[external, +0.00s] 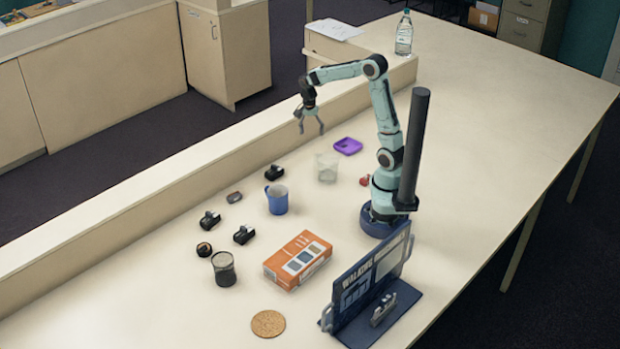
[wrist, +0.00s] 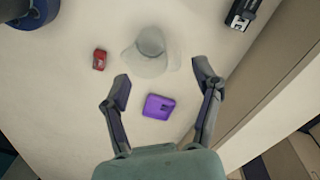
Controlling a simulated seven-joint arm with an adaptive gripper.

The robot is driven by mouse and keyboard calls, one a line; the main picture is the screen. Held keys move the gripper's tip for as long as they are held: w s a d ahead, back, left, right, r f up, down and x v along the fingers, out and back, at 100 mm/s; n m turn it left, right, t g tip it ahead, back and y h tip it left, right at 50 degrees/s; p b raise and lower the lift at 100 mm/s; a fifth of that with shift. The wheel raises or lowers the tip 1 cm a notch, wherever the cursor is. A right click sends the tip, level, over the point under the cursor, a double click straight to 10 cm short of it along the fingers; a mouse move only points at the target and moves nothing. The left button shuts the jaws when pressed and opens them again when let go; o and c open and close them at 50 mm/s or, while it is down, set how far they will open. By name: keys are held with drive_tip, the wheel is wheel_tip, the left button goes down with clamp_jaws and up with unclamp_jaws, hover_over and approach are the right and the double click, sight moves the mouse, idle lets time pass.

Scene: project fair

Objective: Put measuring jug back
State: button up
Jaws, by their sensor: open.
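The measuring jug (external: 327,168) looks clear and colourless, and it stands on the table left of my base. In the wrist view the jug (wrist: 150,50) shows from above, just beyond the fingertips. My gripper (external: 311,130) is open and empty, held above the table toward the low wall. In the wrist view my gripper (wrist: 162,74) has its fingers spread wide, touching nothing. A purple tray-like item (external: 348,146) lies flat near the jug; it shows between the fingers in the wrist view (wrist: 158,106). A round cork mat (external: 268,323) lies bare at the front.
A small red item (external: 365,180) lies by my base. A blue mug (external: 277,199), several black tape dispensers, a dark mesh cup (external: 224,268) and an orange box (external: 298,260) stand nearer the camera. A blue display board (external: 370,290) stands front right. A low wall (external: 150,205) runs along the left edge.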

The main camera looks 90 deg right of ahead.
drive_tip(key=s+a+r+n, duration=0.2)
drive_tip(key=a+n, duration=0.3)
drive_tip(key=a, duration=0.2)
drive_tip(key=s+a+r+n, duration=0.1)
drive_tip(key=s+a+n, duration=0.1)
drive_tip(key=a+n, duration=0.35)
drive_tip(key=s+a+f+n, duration=0.1)
drive_tip(key=s+a+n, duration=0.7)
drive_tip(key=n, duration=0.3)
drive_tip(key=shift+s+a+t+y, duration=0.2)
drive_tip(key=shift+a+t+y, duration=0.15)
drive_tip(key=shift+a, duration=0.45)
